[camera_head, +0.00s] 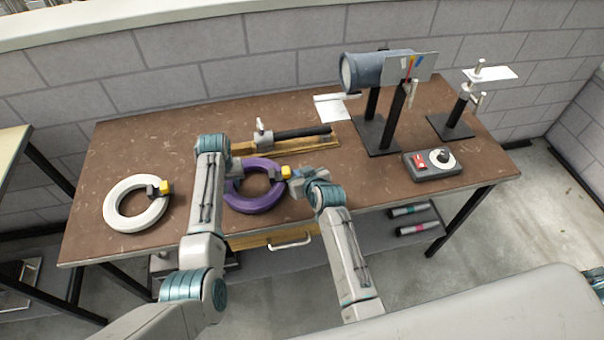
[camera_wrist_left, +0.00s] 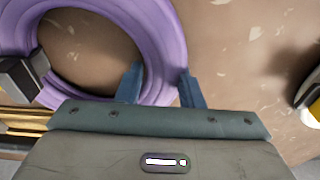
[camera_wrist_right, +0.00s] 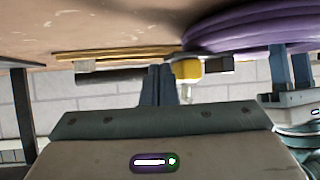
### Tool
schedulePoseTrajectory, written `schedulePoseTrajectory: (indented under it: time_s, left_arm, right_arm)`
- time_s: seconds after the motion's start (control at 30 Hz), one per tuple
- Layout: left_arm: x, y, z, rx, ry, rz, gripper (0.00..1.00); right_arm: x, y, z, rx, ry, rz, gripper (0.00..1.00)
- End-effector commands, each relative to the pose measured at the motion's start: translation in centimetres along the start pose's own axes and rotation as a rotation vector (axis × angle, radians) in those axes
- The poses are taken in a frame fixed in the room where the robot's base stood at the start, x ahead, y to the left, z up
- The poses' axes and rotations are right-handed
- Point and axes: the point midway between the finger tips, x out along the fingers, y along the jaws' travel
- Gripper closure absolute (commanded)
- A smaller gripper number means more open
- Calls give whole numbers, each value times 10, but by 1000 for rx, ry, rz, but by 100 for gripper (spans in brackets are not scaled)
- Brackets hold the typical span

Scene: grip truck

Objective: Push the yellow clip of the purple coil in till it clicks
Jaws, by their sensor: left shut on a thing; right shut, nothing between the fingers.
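The purple coil (camera_head: 255,204) lies flat on the brown bench. Its yellow clip (camera_head: 286,171) sticks out from a dark block on the coil's right side. In the left wrist view my left gripper (camera_wrist_left: 160,78) has a finger on each side of the purple band (camera_wrist_left: 165,25) and is shut on it. My right gripper (camera_head: 292,180) is shut and empty, close beside the yellow clip. In the right wrist view its joined fingertips (camera_wrist_right: 158,70) are just left of the yellow clip (camera_wrist_right: 187,70). I cannot tell whether they touch it.
A white coil (camera_head: 112,213) with its own yellow clip lies at the left. Behind the purple coil is a wooden-based rail (camera_head: 325,143). Lamp stands (camera_head: 378,137) and a grey control box (camera_head: 433,170) are at the right. The bench front between coil and box is clear.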

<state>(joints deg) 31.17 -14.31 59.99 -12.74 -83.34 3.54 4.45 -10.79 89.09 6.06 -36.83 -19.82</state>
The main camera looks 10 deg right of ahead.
Motion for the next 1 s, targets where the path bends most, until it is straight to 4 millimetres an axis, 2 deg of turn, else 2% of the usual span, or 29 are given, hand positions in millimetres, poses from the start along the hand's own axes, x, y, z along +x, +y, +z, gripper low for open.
schedulePoseTrajectory:
  time_s: [0.77, 1.0]
  left_arm:
    - [-1, 1, 0, 0, 1, 1, 100]
    - [-1, 1, 0, 0, 1, 1, 100]
  right_arm:
    - [5, -22, -4, 2, 1, -1, 100]
    - [5, -21, -4, 1, 1, 0, 100]
